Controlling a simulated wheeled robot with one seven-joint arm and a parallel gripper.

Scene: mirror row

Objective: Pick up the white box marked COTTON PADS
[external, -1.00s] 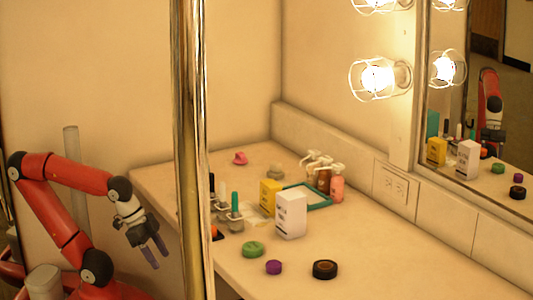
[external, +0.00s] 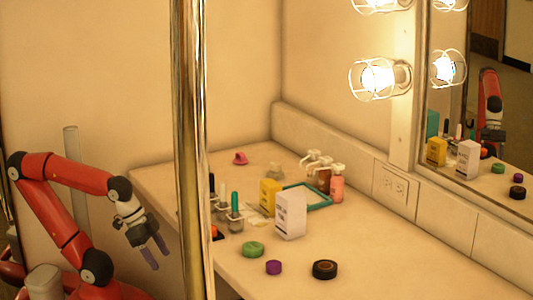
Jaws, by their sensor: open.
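A white box (external: 290,214) stands upright on the counter, in front of a teal-rimmed tray. Its print is too small to read here. It also shows reflected in the mirror. My gripper (external: 156,257) is open and empty at the left, off the counter's left side, with its fingers pointing down. The gripper is well apart from the box, with the metal pole between them in the picture.
A yellow box (external: 270,197) stands just behind the white box. The teal tray (external: 321,207), pump bottles (external: 336,187), a green lid (external: 252,249), a purple lid (external: 273,267) and a black roll (external: 325,269) are nearby. A metal pole (external: 193,120) crosses the view. The counter's right front is clear.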

